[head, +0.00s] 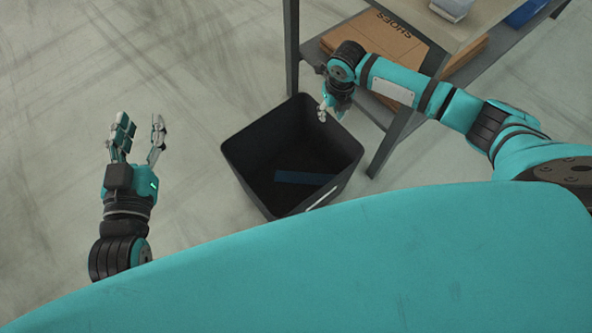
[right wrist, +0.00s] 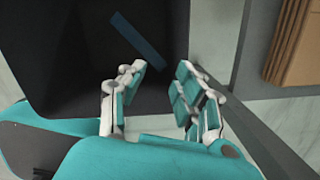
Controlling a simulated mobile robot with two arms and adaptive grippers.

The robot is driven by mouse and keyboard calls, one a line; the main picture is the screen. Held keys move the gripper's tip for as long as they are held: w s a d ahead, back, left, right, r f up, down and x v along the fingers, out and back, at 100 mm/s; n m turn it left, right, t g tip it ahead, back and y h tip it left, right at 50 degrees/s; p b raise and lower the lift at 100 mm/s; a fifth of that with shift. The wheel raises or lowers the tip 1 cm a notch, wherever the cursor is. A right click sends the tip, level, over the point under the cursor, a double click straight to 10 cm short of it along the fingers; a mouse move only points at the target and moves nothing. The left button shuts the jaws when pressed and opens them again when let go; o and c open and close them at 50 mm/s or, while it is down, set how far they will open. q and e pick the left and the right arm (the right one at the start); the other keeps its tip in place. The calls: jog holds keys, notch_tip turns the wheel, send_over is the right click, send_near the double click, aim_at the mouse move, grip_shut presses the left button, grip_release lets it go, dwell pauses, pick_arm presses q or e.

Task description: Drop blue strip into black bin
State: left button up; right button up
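The black bin (head: 243,152) stands on the floor in front of the shelf, and its inside fills much of the right wrist view (right wrist: 80,75). The blue strip (head: 305,178) lies inside the bin at the bottom; it also shows in the right wrist view (right wrist: 139,41). My right gripper (head: 326,112) is over the bin's far right part, pointing down. In the right wrist view its fingers (right wrist: 160,85) are apart with nothing between them. My left gripper (head: 140,130) is open and empty, left of the bin and away from it.
A shelf unit with dark metal legs (head: 291,45) stands behind and right of the bin. It holds brown shoe boxes (head: 385,40), a light box (head: 452,8) and a blue item (head: 526,13). The floor (head: 200,60) left of the bin is clear.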

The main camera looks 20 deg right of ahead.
notch_tip(320, 180, up, 11)
jog(key=s, duration=0.1)
jog(key=shift+s+r, duration=0.15)
dwell(0.4)
